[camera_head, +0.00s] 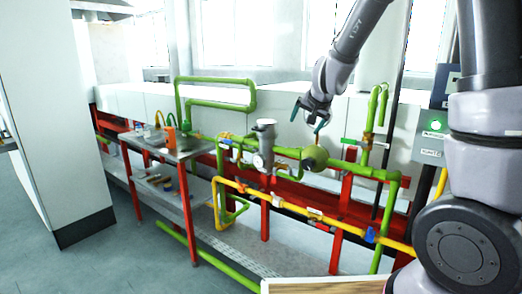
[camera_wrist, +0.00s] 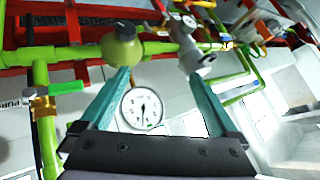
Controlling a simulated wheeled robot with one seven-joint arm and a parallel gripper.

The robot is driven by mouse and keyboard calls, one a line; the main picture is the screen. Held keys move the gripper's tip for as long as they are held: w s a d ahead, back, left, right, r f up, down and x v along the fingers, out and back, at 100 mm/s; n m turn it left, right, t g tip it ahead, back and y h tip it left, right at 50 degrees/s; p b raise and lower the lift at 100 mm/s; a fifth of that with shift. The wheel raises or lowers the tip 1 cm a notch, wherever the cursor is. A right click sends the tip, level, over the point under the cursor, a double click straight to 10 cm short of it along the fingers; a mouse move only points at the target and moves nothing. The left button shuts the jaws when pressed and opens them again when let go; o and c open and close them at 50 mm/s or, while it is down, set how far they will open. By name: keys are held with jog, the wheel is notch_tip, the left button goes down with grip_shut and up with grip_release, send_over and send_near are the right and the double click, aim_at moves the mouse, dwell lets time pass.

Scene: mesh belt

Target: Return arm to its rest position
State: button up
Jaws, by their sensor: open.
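My gripper (camera_head: 309,115) is in the air above the green pipes, right of centre in the head view. Its two teal fingers are spread apart with nothing between them. My grey arm comes down to it from the top right. In the wrist view my gripper (camera_wrist: 165,100) shows both fingers apart at the bottom. A round pressure gauge (camera_wrist: 142,108) and a green round pipe fitting (camera_wrist: 122,47) appear beyond and between them. In the head view the round fitting (camera_head: 314,158) lies just below the gripper, apart from it.
Green pipes (camera_head: 215,80) and a yellow pipe (camera_head: 285,205) run on a red frame (camera_head: 265,220). A grey valve body (camera_head: 265,145) stands left of the gripper. A metal table (camera_head: 165,145) with tools is at left. The floor at left is clear.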

jog(key=s+d+r, duration=0.3)
jog(key=s+r, duration=0.1)
jog(key=s, duration=0.5)
jog(key=s+d+r+g, duration=0.1)
jog(key=s+d+r, duration=0.2)
jog(key=s, duration=0.6)
jog(key=s+d+r+g, duration=0.1)
jog(key=s+d+r, duration=0.3)
jog(key=s, duration=0.6)
jog(key=shift+r+n, duration=0.4)
jog(key=shift+r, duration=0.35)
jog(key=shift+d, duration=0.1)
